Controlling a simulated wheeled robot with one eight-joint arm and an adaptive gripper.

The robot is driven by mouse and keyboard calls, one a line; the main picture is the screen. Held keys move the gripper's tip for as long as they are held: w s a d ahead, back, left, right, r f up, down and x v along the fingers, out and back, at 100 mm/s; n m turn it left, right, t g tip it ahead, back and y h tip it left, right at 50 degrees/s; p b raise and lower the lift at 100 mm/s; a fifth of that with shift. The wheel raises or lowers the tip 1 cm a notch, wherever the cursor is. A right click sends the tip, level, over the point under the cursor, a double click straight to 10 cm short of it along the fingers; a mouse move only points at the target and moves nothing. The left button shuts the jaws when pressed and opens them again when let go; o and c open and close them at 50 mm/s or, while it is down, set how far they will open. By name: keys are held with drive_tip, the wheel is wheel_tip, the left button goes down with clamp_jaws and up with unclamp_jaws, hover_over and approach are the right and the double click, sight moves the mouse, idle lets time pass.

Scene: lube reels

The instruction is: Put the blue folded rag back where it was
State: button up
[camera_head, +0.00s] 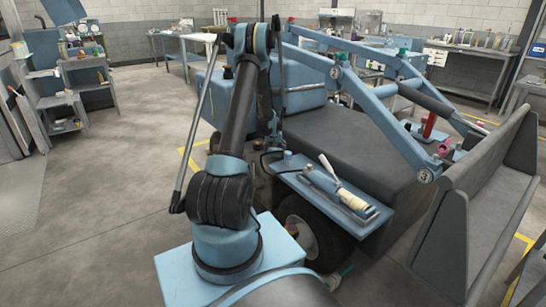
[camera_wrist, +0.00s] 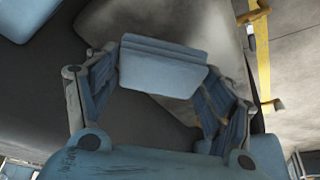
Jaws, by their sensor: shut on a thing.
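The blue folded rag (camera_wrist: 163,72) shows in the wrist view as a pale blue, layered, roughly rectangular pad. It spans the space between the fingers of my gripper (camera_wrist: 160,62), which is shut on it. The rag is tilted in the picture. Dark grey surface and pale floor show behind it; I cannot tell its height above them. In the head view my arm rises at the left and bends down beside the blue vehicle. I cannot make out the gripper or the rag there.
A blue side shelf (camera_head: 359,228) on the vehicle holds a cream-handled tool (camera_head: 350,198). The vehicle's dark flat top (camera_head: 345,140) lies behind it. Blue frame bars (camera_head: 370,95) cross above. Open floor (camera_head: 105,190) lies at left.

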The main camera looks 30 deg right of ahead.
sight(275, 151)
drive_tip(key=shift+f, duration=1.45)
drive_tip(key=shift+f, duration=0.1)
drive_tip(key=o, duration=1.1)
drive_tip(key=shift+o, duration=0.2)
